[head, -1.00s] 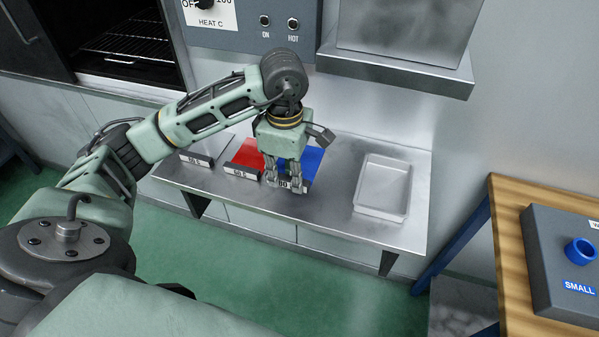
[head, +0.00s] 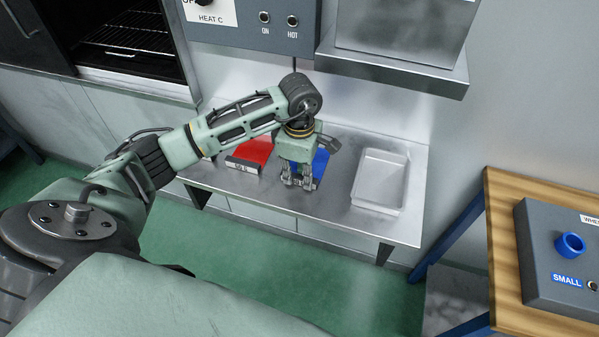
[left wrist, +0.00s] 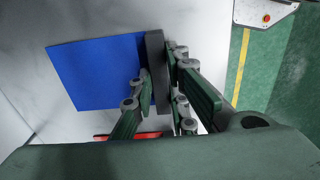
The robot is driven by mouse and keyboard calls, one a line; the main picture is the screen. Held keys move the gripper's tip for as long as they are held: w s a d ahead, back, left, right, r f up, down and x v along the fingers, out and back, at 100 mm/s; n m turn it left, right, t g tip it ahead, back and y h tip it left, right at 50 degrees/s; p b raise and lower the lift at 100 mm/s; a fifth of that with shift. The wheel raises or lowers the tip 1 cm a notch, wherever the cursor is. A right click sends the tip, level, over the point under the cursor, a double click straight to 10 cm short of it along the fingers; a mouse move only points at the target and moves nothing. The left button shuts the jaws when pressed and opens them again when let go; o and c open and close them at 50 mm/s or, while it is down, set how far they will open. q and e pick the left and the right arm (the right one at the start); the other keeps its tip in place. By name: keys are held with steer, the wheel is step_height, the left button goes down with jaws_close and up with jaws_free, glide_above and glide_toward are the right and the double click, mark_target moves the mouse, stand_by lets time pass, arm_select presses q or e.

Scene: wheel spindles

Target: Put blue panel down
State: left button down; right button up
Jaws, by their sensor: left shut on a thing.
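The blue panel (head: 320,163) is at the metal shelf, between the red panel and the white tray, partly hidden behind my left gripper in the head view. My left gripper (head: 297,184) points down and is shut on the panel's dark edge bar. In the left wrist view the blue panel (left wrist: 100,72) spreads out to the left of the fingers, and its dark bar (left wrist: 157,80) sits between the fingertips (left wrist: 160,70). I cannot tell whether the panel touches the shelf. My right gripper is not in view.
The metal shelf (head: 335,203) also holds a red panel (head: 254,152) with a labelled dark bar and an empty white tray (head: 380,180). An open oven (head: 125,40) stands at the upper left. A wooden table (head: 505,270) with a grey box (head: 545,290) is at the right.

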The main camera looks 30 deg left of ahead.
arm_select(q)
steer(key=c, duration=2.2)
jaws_free()
steer(key=shift+f, duration=0.15)
steer(key=o, duration=0.5)
steer(key=shift+r, duration=0.6)
steer(key=shift+r+b, duration=1.6)
steer(key=shift+r, duration=4)
